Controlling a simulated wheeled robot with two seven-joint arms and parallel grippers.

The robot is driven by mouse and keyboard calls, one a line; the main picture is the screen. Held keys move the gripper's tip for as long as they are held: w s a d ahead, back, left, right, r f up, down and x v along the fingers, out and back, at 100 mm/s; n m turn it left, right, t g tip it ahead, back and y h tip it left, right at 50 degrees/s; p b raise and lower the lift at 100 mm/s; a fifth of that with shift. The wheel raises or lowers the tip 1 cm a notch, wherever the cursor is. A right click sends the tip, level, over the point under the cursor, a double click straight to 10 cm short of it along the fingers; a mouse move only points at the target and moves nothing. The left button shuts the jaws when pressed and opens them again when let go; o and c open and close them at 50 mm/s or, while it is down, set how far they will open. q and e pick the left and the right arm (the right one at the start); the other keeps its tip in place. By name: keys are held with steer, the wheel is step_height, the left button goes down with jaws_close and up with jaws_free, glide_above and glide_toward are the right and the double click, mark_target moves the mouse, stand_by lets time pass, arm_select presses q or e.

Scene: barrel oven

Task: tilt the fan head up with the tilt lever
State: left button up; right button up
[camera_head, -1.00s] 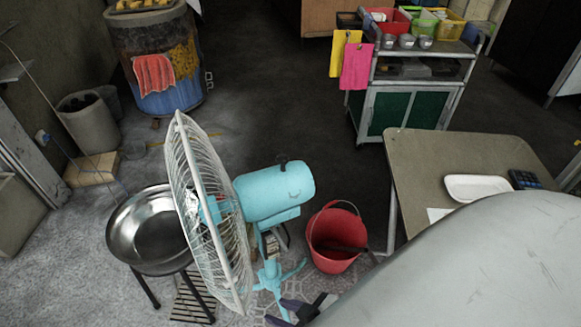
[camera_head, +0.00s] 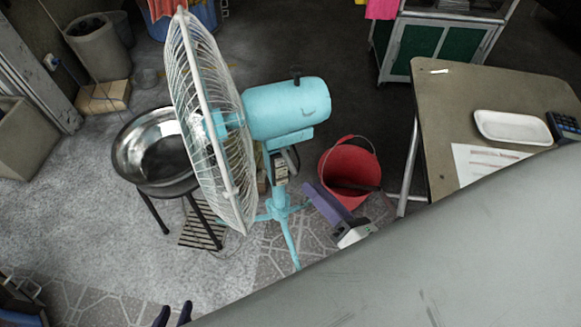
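The turquoise fan (camera_head: 288,110) stands in the middle of the head view, its white wire guard (camera_head: 207,120) facing left and the head sloping slightly down toward the guard. A small black knob or lever (camera_head: 297,75) sticks up from the motor housing; I cannot tell whether it is the tilt lever. My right gripper (camera_head: 322,205), with a purple finger and grey body, is beside the fan stand, below the motor and in front of the bucket; its finger gap does not show clearly. My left gripper (camera_head: 173,315) shows two dark, separated fingertips at the bottom edge, away from the fan.
A steel bowl (camera_head: 157,148) on a black stand is left of the fan. A red bucket (camera_head: 349,172) stands right of it. A table (camera_head: 455,95) with a white tray (camera_head: 512,127) is further right. My own grey body part covers the lower right.

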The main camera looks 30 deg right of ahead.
mark_target(290, 162)
steer(key=shift+n, duration=0.5)
steer(key=x, duration=1)
steer(key=shift+w+a+r, duration=0.1)
steer(key=shift+w+r, duration=0.05)
steer(key=shift+r, duration=0.05)
jaws_close()
